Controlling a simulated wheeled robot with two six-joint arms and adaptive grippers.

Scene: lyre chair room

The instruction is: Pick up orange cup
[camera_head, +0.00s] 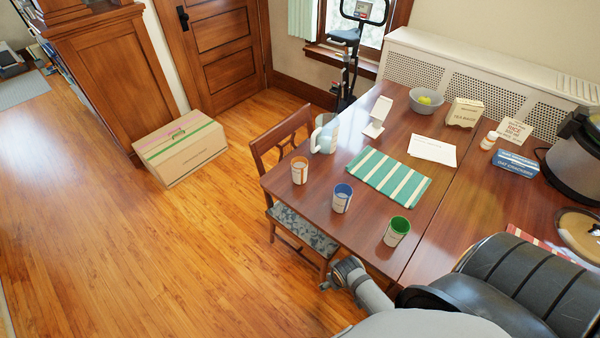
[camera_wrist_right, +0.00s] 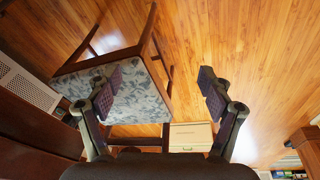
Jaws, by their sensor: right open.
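The orange cup (camera_head: 299,170), white with an orange rim and inside, stands upright on the wooden table (camera_head: 322,213) near its left edge. A blue cup (camera_head: 342,198) and a green cup (camera_head: 397,231) stand in a row to its right. My right gripper (camera_wrist_right: 163,78) is open and empty in the right wrist view, with the chair seat and floor beyond its fingers. No cup shows in that view. A grey arm part of mine shows at the table's front left corner in the head view, apart from the cups. My left gripper is not in view.
A chair (camera_head: 300,222) with a patterned seat is tucked at the table's left side. A pitcher (camera_head: 324,134) stands behind the orange cup, and a striped cloth (camera_head: 390,184) lies to its right. A cardboard box (camera_head: 181,148) sits on the floor. The left floor is clear.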

